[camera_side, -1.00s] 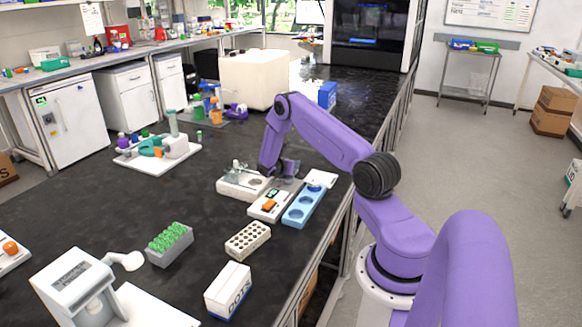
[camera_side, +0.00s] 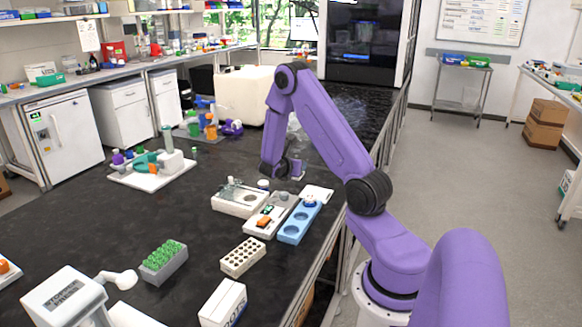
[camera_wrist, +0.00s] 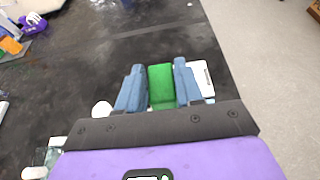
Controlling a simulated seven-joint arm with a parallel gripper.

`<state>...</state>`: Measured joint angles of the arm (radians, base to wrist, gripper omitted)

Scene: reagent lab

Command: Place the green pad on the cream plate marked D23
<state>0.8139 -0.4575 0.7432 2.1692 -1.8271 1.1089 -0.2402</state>
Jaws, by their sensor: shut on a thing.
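My gripper (camera_wrist: 160,88) is shut on the green pad (camera_wrist: 162,85), which is clasped between its two blue-grey fingers in the wrist view. In the side view my gripper (camera_side: 284,170) hangs over the dark bench, behind the row of trays; the pad cannot be made out there. A pale, whitish plate (camera_wrist: 203,80) shows partly behind the right finger in the wrist view, with a small dark mark on its edge. A pale flat plate (camera_side: 318,193) also lies behind the blue rack in the side view. I cannot read D23 on either.
A blue rack (camera_side: 293,232) with round wells, a white tray (camera_side: 256,227) with an orange item and a pale tray (camera_side: 230,204) stand close in front. A holed block (camera_side: 242,257) and a green-topped tube rack (camera_side: 172,267) are nearer. The bench's right edge is close.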

